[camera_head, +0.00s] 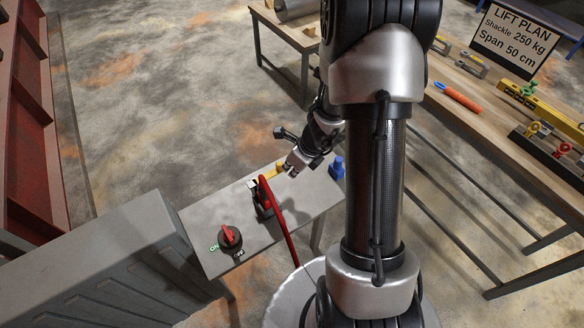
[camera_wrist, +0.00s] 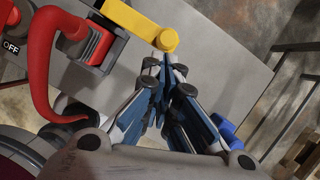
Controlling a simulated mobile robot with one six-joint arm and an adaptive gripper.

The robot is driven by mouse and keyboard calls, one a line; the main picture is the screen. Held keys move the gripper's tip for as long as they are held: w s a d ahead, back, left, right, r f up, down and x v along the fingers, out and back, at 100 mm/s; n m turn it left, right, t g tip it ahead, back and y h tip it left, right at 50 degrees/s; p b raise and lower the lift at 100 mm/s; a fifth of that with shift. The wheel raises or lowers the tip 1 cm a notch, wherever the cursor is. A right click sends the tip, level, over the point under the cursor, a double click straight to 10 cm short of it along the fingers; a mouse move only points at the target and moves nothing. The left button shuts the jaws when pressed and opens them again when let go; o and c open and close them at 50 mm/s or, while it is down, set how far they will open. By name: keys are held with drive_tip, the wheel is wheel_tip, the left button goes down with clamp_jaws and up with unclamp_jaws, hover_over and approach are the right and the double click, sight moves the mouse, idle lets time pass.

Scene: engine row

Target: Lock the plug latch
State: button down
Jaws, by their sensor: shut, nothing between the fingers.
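The yellow latch arm (camera_wrist: 135,22) reaches from the plug's socket housing (camera_wrist: 97,45) to a rounded end in the wrist view. A small part of the latch (camera_head: 281,169) shows in the head view beside my gripper (camera_head: 292,164). The red plug (camera_wrist: 85,40) sits at the dark housing, with a thick red cable (camera_wrist: 40,75) curving from it; the cable (camera_head: 280,218) also shows in the head view. My gripper (camera_wrist: 165,65) is shut and empty. Its fingertips are just below the latch's rounded end in the wrist picture; I cannot tell whether they touch.
The grey panel top (camera_head: 205,215) carries a red rotary switch (camera_head: 230,236) marked ON and OFF. A blue object (camera_head: 338,167) stands at its right edge. A workbench (camera_head: 470,95) with a lift plan sign (camera_head: 514,38) and shackles is at right. A red beam (camera_head: 25,130) is at left.

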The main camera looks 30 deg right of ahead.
drive_tip(key=shift+w+d+r+n+p, duration=0.1)
drive_tip(key=shift+w+d+n+p, duration=0.05)
drive_tip(key=shift+w+n+p, duration=0.3)
drive_tip(key=w+a+n+g+y+p, duration=0.2)
drive_tip(key=w+a+n+g+p, duration=0.2)
drive_tip(key=w+n, duration=0.8)
drive_tip(key=shift+a+n+g+y, duration=0.35)
drive_tip(key=shift+n+g, duration=0.15)
drive_tip(key=shift+n, duration=1.15)
